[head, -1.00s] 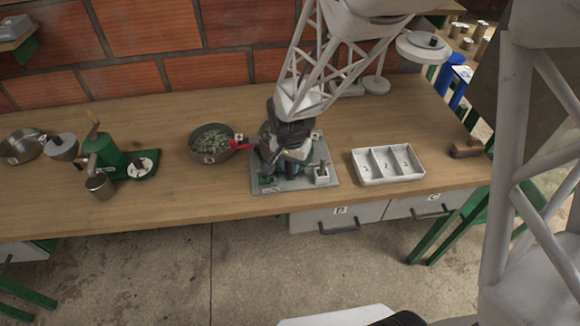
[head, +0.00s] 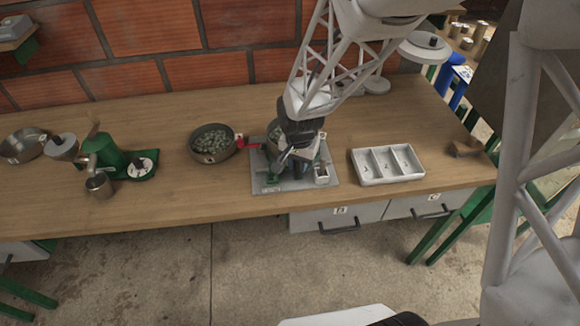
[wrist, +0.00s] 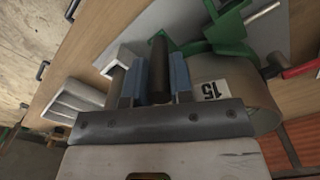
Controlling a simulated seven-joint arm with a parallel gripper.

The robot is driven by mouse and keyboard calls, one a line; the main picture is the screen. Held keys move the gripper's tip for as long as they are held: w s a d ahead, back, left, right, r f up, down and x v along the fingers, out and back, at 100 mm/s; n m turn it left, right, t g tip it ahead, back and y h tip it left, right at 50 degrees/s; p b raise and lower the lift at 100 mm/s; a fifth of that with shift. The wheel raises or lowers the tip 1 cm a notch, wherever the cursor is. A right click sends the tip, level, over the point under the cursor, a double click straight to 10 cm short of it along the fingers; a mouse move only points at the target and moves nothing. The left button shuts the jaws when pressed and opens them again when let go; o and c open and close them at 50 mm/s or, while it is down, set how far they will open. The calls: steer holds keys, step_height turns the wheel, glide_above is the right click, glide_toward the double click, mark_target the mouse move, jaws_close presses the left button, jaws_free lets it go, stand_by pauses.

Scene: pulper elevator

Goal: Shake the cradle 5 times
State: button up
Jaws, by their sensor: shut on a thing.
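My gripper (head: 296,152) is over the grey base plate (head: 262,184) on the bench. In the wrist view, its two blue-padded fingers (wrist: 158,78) are shut on a dark upright handle (wrist: 158,65). A metal drum marked 15 (wrist: 235,85) is right beside the fingers, with green frame parts (wrist: 228,28) behind it. I take this drum and frame to be the cradle device. In the head view, my gripper hides most of it; part of a metal vessel (head: 273,135) shows behind. How the handle joins the drum is hidden.
A pan of greenish pieces (head: 211,145) stands left of the plate, its red handle pointing toward it. A three-part white tray (head: 388,165) is farther right. A green machine (head: 112,155) stands left.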

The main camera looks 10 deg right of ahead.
steer(key=shift+a, duration=0.35)
steer(key=o, duration=0.7)
steer(key=shift+r, duration=0.15)
steer(key=shift+r, duration=4.35)
steer(key=shift+r, duration=0.1)
